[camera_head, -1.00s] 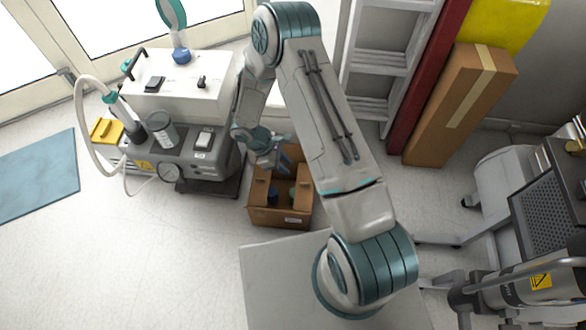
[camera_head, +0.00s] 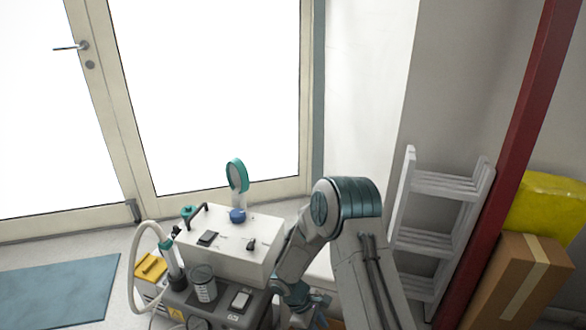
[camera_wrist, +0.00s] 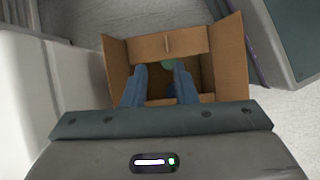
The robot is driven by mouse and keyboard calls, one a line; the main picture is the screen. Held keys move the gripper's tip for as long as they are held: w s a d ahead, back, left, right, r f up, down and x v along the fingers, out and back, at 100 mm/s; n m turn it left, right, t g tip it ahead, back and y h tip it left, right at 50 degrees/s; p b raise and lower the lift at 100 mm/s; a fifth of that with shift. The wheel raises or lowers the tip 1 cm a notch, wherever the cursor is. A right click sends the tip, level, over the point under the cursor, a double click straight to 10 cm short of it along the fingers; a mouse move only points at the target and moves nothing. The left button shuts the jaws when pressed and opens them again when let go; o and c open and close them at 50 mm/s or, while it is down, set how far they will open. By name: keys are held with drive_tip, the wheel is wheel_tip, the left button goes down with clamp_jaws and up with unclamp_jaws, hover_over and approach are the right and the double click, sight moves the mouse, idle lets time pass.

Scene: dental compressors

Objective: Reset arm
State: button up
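My gripper (camera_wrist: 160,88) shows in the wrist view with its two blue fingers apart and nothing visible between them. It hangs above an open cardboard box (camera_wrist: 234,55) on the floor. A small greenish thing lies inside the box, partly hidden behind the fingers. In the head view my arm reaches down at the lower middle, and my gripper (camera_head: 312,312) is only partly in view at the bottom edge, beside the compressor unit.
A white and grey dental compressor unit (camera_head: 228,243) with a hose stands left of my arm. A white ladder (camera_head: 440,215), a red post (camera_head: 520,150) and a tall cardboard box (camera_head: 515,285) stand on the right. Glass doors (camera_head: 205,95) are behind; a blue mat (camera_head: 55,290) lies left.

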drive_tip(key=s+d+r+m+y+p, duration=0.15)
drive_tip(key=r+p, duration=0.25)
drive_tip(key=r, duration=0.7)
drive_tip(key=s+d+r+m+t+p, duration=0.1)
drive_tip(key=d+r+m+p, duration=0.2)
drive_tip(key=r, duration=0.9)
drive_tip(key=s+d+r+m+p, duration=0.15)
drive_tip(key=r+p, duration=0.35)
drive_tip(key=r, duration=0.6)
drive_tip(key=s+r+m+t+y+p, duration=0.1)
drive_tip(key=s+r+p, duration=0.5)
drive_tip(key=r, duration=0.7)
drive_tip(key=s+r+m+t+y+p, duration=0.2)
drive_tip(key=s+r+m+p, duration=0.4)
drive_tip(key=r, duration=0.8)
drive_tip(key=shift+s+d+r+m+t+y+p, duration=0.2)
drive_tip(key=shift+s+d+m+t+y+p, duration=0.25)
drive_tip(key=shift+p, duration=0.5)
drive_tip(key=shift+s, duration=0.15)
